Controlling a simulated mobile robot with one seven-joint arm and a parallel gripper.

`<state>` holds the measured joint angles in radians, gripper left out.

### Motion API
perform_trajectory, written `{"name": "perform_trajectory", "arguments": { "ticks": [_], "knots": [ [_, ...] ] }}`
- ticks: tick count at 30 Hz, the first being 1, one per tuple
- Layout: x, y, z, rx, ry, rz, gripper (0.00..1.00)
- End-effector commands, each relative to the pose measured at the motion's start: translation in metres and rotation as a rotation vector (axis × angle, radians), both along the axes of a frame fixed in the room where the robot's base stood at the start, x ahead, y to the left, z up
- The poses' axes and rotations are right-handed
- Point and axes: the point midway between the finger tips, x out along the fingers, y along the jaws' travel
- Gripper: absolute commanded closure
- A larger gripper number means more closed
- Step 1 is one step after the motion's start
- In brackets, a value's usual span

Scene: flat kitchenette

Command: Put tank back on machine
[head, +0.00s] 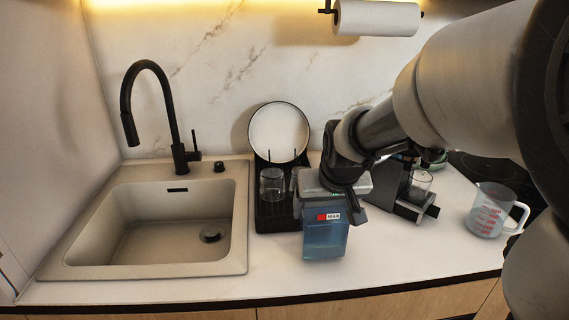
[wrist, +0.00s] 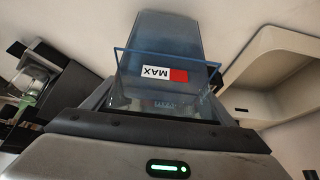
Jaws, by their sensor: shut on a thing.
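The tank (head: 325,238) is a blue, see-through container with a red and white MAX label. It is in front of the dish rack, near the counter's front edge, roughly upright. My gripper (head: 333,190) is shut on it at its top. In the wrist view the tank (wrist: 168,45) fills the upper middle, its label upside down. I cannot tell whether its base touches the counter. The machine (head: 398,190) is a dark coffee maker to the right of the tank, partly hidden behind my arm. A clear glass (head: 420,183) stands on its drip tray.
A sink (head: 160,225) with a black faucet (head: 150,105) is at the left. A dish rack (head: 275,213) holds a plate (head: 278,132) and glasses. A measuring jug (head: 490,210) stands at the right. The front counter between tank and jug is clear.

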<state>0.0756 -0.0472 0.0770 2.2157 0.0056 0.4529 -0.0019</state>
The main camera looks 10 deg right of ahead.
Motion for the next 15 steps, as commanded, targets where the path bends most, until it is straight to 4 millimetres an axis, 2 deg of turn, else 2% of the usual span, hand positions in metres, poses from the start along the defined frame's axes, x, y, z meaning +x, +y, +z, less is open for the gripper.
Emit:
{"name": "perform_trajectory", "arguments": {
  "ticks": [1,15],
  "knots": [
    [0.002,0.0,0.009,0.0,-0.009,0.0,0.72],
    [0.002,0.0,0.054,0.0,-0.008,0.0,0.72]
  ]
}}
